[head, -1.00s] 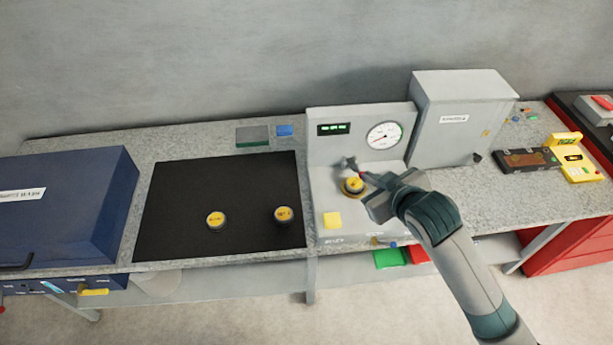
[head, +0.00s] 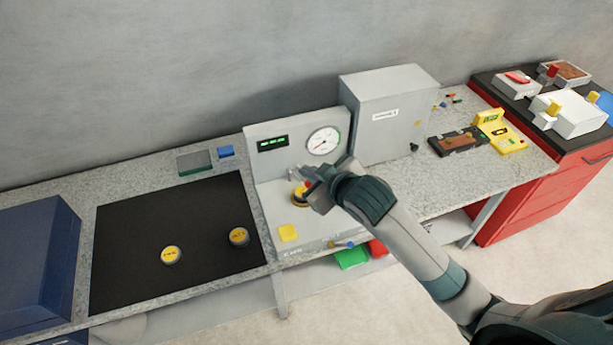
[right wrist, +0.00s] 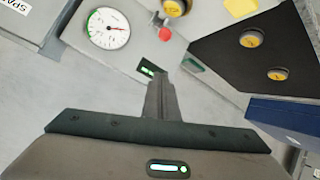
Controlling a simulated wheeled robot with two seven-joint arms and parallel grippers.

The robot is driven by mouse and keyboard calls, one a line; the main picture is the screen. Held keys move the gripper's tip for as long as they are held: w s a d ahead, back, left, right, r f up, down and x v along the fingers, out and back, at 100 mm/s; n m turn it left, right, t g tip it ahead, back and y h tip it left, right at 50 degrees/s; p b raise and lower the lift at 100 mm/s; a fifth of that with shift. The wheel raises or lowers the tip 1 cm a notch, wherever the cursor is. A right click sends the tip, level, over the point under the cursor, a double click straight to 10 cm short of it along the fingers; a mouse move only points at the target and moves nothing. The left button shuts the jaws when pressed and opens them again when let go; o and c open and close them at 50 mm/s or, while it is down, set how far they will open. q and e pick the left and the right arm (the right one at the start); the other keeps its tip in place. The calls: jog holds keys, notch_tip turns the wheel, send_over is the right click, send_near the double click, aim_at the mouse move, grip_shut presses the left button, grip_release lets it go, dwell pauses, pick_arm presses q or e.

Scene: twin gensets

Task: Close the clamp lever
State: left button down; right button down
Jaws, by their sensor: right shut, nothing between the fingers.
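The clamp lever, with a red knob (head: 308,184), is on the grey test stand (head: 271,187), by a yellow-topped round unit (head: 299,200). My right gripper (head: 316,190) is at the clamp and partly covers it in the head view. The right wrist view shows its fingers (right wrist: 160,92) shut together and empty. In that view the red knob (right wrist: 165,34) is beyond the fingertips, with a visible gap in the picture. The grey clamp parts by the knob are small, so the lever's exact position is hard to tell. My left gripper is out of view.
A gauge (head: 323,141) and a grey cabinet (head: 388,112) stand behind the gripper. A black mat (head: 130,245) with two yellow-topped round units (head: 171,255) lies left. A yellow block (head: 288,233) is on the stand's front. A red cabinet (head: 530,205) stands right.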

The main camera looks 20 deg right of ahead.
jog(key=p, duration=0.3)
send_over(307, 185)
jog(key=w+a, duration=0.2)
jog(key=w, duration=0.1)
notch_tip(307, 185, down, 4)
jog(key=shift+s+d+f+p, duration=0.3)
jog(key=shift+s+d+f, duration=0.1)
jog(key=shift+s, duration=0.15)
jog(key=shift+s+d+f+p, duration=0.3)
jog(key=shift+s+d+f, duration=0.1)
jog(key=shift+s, duration=0.15)
jog(key=shift+s+d+f, duration=0.15)
jog(key=shift+s+f, duration=0.1)
jog(key=shift+s, duration=0.1)
jog(key=shift+f, duration=0.1)
